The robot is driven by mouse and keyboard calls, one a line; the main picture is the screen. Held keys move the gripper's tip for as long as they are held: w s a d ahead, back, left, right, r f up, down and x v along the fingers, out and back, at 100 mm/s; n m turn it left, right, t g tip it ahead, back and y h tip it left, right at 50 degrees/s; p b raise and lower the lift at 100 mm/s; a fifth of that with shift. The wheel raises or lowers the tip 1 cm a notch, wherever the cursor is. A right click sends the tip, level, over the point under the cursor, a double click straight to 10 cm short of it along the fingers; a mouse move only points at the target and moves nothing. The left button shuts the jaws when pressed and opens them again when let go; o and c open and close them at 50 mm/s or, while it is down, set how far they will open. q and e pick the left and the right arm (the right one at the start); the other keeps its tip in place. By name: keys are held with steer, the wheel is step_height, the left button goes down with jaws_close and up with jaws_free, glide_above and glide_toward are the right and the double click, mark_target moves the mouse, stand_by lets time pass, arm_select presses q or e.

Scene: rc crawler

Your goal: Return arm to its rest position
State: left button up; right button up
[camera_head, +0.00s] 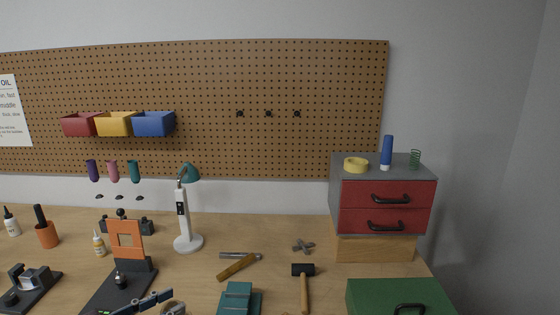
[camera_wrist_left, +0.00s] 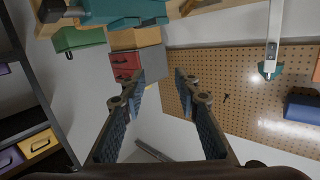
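My left gripper (camera_head: 150,303) shows only in part at the bottom edge of the head view, low over the front of the workbench (camera_head: 210,285). In the left wrist view, its two fingers (camera_wrist_left: 160,77) stand apart with nothing between them. That view is upside down, with the bench at the top and the pegboard (camera_wrist_left: 240,95) beyond the fingers. The rest of the left arm is hidden in the head view. My right gripper is not in view.
A teal vise (camera_head: 238,300) and a black mallet (camera_head: 303,270) lie right of the gripper. An orange-framed press (camera_head: 127,240) and a white lamp (camera_head: 183,215) stand behind. A red drawer cabinet (camera_head: 385,192) and green toolbox (camera_head: 400,295) are at right.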

arm_select(q)
steer(key=a+r+n+t+y, duration=0.4)
steer(key=a+n+t+y, duration=0.2)
steer(key=n+t+y, duration=0.25)
steer(key=s+a+f+n+g+y, duration=0.2)
steer(key=f+g+y, duration=0.1)
steer(key=f, duration=0.2)
steer(key=s+a+f+n+g+y, duration=0.2)
steer(key=f+y, duration=0.2)
steer(key=f, duration=0.1)
steer(key=s+d+f+m+g+h, duration=0.1)
steer(key=s+d+f+g, duration=0.3)
steer(key=s+f+g, duration=0.45)
steer(key=s+d+f+m+g+h, duration=0.2)
steer(key=s+d+f, duration=0.3)
steer(key=s, duration=0.2)
steer(key=s+d+f+m+g+h, duration=0.2)
steer(key=s+d+f, duration=0.2)
steer(key=s, duration=0.3)
step_height(320, 180, down, 27)
steer(key=s+g, duration=0.1)
steer(key=s, duration=0.2)
steer(key=s+a+f+g, duration=0.1)
steer(key=s+a+f, duration=0.2)
steer(key=s+f, duration=1.2)
steer(key=shift+s+f+y, duration=0.15)
steer(key=shift+s+y, duration=0.2)
steer(key=shift+s, duration=0.15)
